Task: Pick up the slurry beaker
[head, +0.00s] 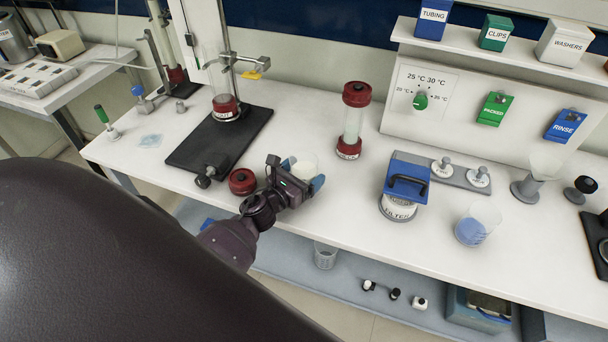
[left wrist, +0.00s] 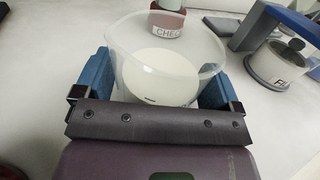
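The slurry beaker (head: 304,167), a clear flared cup with white slurry, is near the front edge of the bench. In the left wrist view the beaker (left wrist: 160,75) stands upright between the blue fingers. My left gripper (head: 303,178) reaches in from the left at bench height. Its fingers lie against both sides of the beaker, with no clear gap. Whether the beaker's base touches the bench is hidden. My right gripper is not in view.
A red-capped column (head: 352,122) stands behind the beaker. A red cap (head: 242,181) lies just left of the gripper, near a black stand base (head: 222,140). The blue-handled filter (head: 400,205) and a beaker of blue material (head: 477,226) are to the right.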

